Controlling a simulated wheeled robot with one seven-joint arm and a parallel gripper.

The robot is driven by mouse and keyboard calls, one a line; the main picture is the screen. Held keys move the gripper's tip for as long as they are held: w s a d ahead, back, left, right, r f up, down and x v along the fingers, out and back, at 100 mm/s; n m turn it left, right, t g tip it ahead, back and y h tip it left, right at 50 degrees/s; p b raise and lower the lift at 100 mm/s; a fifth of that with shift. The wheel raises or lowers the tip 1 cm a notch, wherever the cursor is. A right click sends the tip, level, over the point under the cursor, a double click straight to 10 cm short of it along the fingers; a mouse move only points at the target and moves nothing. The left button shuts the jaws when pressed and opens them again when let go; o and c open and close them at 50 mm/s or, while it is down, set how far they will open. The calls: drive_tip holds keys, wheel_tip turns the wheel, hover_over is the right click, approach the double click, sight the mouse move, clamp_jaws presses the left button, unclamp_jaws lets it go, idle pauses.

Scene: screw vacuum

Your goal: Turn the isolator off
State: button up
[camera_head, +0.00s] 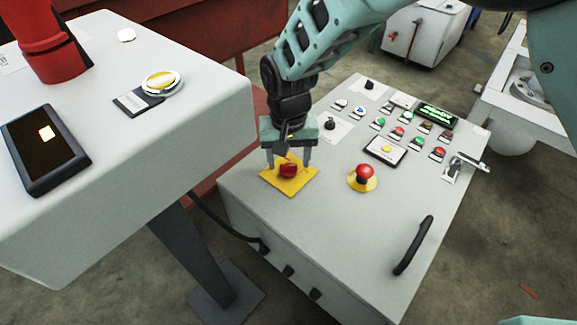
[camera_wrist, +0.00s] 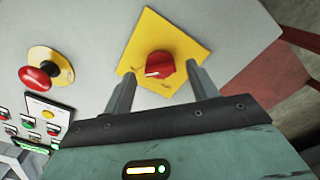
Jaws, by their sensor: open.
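The isolator is a red rotary knob (camera_head: 288,171) on a yellow square plate (camera_head: 290,188), on the top of the grey control panel (camera_head: 330,210). In the wrist view the red knob (camera_wrist: 158,66) has a small white mark near its lower left, and the yellow plate (camera_wrist: 185,43) surrounds it. My gripper (camera_head: 288,165) is over the plate, fingers pointing down. Its two fingers are apart, one on each side of the knob. In the wrist view my gripper (camera_wrist: 160,85) shows a gap between each finger and the knob. Whether the fingers reach down beside the knob is hard to tell.
A red emergency stop button (camera_head: 364,175) on a yellow disc stands right of the knob. Several small buttons, a green display (camera_head: 436,114) and a black handle (camera_head: 413,245) are farther right. A white console (camera_head: 200,110) stands close on the left.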

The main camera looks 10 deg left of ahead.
drive_tip(key=shift+f, duration=0.8)
drive_tip(key=c, duration=1)
